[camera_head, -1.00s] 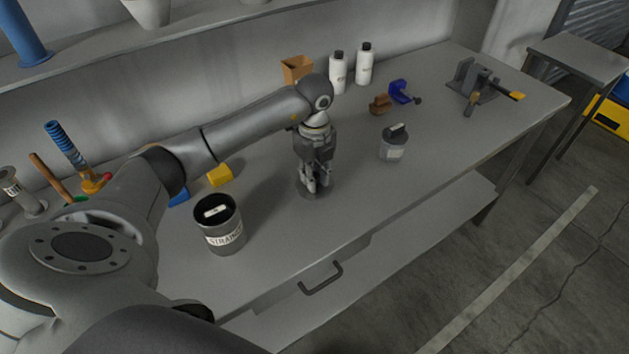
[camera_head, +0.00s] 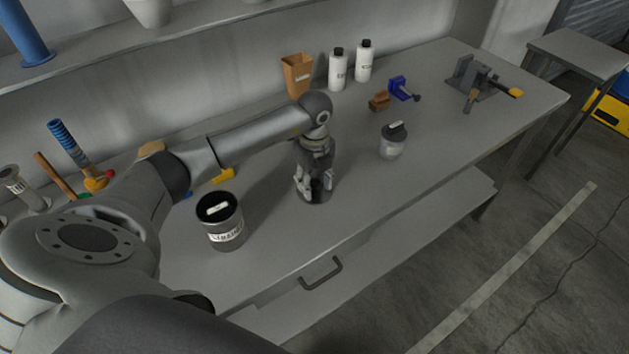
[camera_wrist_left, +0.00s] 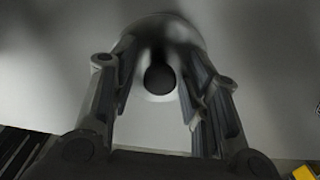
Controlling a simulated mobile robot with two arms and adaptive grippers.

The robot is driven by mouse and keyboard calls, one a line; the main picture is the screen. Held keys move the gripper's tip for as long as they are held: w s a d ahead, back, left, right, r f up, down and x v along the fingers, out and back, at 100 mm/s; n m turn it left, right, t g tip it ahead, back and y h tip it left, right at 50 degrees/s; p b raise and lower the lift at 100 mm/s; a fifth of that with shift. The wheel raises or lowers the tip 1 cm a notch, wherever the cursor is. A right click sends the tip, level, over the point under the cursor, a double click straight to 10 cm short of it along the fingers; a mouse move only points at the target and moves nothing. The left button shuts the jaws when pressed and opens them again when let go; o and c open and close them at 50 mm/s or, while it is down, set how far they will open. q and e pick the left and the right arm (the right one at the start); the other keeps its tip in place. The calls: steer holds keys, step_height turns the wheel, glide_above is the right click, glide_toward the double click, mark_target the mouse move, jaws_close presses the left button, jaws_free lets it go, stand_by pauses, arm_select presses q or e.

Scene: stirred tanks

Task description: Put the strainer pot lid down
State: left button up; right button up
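The strainer pot lid (camera_head: 322,199) is a grey disc with a dark knob, lying on the workbench (camera_head: 375,215). In the left wrist view the lid (camera_wrist_left: 185,35) shows beyond my fingers, its round dark knob between them. My left gripper (camera_head: 315,186) is directly above the lid, pointing down. Its fingers (camera_wrist_left: 161,85) are spread, with gaps on both sides of the knob. The strainer pot (camera_head: 223,232) is a dark grey can with a white label, standing upright and uncovered to the left. Something with a white label shows inside it. My right gripper is not in view.
A small jar with a dark lid (camera_head: 391,148) stands to the right. Behind are white bottles (camera_head: 338,72), an orange-brown bin (camera_head: 297,76), a brown block (camera_head: 379,101) and a blue vise-like item (camera_head: 400,88). A yellow item (camera_head: 224,176) lies under my arm. The front right bench is clear.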

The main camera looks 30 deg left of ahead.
mark_target(314, 182)
arm_select(q)
steer(key=shift+r, duration=0.55)
step_height(314, 182, up, 11)
steer(key=b, duration=0.3)
steer(key=shift+r, duration=0.15)
